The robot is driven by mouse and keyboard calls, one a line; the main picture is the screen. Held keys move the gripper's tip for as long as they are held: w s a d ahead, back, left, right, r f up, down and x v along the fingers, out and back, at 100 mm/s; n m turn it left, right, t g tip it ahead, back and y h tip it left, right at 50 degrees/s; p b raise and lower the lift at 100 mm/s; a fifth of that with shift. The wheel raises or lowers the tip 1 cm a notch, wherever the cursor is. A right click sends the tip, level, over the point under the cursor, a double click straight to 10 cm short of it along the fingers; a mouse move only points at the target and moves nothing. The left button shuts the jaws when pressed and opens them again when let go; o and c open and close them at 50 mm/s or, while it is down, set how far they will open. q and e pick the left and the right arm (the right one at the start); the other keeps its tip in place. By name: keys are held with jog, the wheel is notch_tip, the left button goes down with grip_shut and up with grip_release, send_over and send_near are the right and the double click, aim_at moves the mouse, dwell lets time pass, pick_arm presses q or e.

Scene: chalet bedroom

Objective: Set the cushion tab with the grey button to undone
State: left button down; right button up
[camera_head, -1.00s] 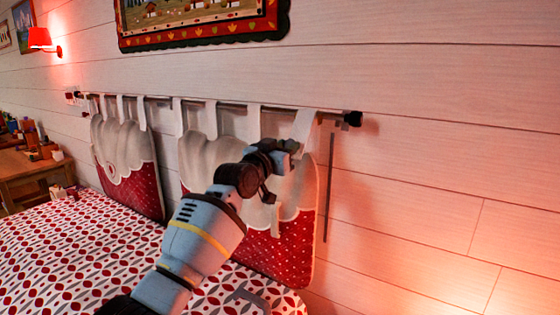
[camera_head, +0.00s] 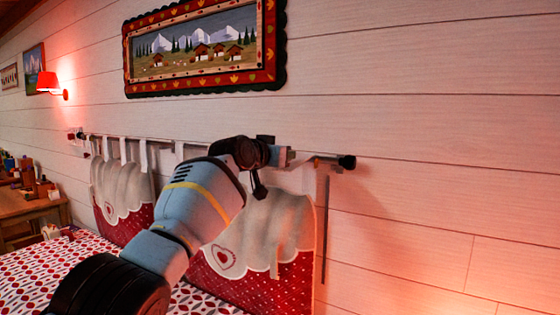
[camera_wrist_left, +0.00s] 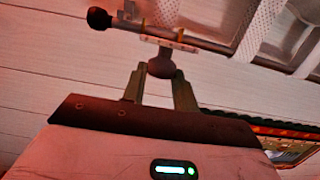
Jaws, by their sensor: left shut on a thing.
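The right-hand cushion (camera_head: 272,228), red below and pale above, hangs on the wall under a dark rod. My left gripper (camera_head: 289,156) is at rod height, just left of the rod's right end, and hides much of the cushion's top. In the left wrist view, my left gripper (camera_wrist_left: 162,72) is shut on a dark rounded thing (camera_wrist_left: 162,66) just below the rod. I cannot tell whether this is the grey button. A pale tab (camera_wrist_left: 162,10) shows beyond the rod. The grey button is not clearly seen. My right gripper is out of view.
The rod (camera_wrist_left: 215,48) ends in a dark knob (camera_head: 347,162). A left cushion (camera_head: 122,190) hangs on the same rod. A framed picture (camera_head: 205,48) is above, a red lamp (camera_head: 48,82) at the left. The bed (camera_head: 75,262) lies below; the wall at right is bare.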

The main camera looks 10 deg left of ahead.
pick_arm(q)
jog(key=shift+w+d+r, duration=0.1)
jog(key=shift+d+r, duration=0.15)
jog(key=shift+r, duration=0.9)
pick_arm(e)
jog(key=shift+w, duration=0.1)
pick_arm(q)
jog(key=c, duration=1.4)
grip_release()
jog(key=shift+w+d, duration=0.1)
jog(key=o, duration=0.3)
jog(key=shift+w+d+f, duration=0.2)
jog(key=shift+f, duration=0.15)
jog(key=shift+a+f, duration=0.15)
jog(key=shift+a, duration=0.15)
jog(key=p+v, duration=0.2)
jog(key=v, duration=0.5)
jog(key=shift+s+a+p, duration=0.1)
jog(key=shift+s+p, duration=0.2)
jog(key=shift+s, duration=0.1)
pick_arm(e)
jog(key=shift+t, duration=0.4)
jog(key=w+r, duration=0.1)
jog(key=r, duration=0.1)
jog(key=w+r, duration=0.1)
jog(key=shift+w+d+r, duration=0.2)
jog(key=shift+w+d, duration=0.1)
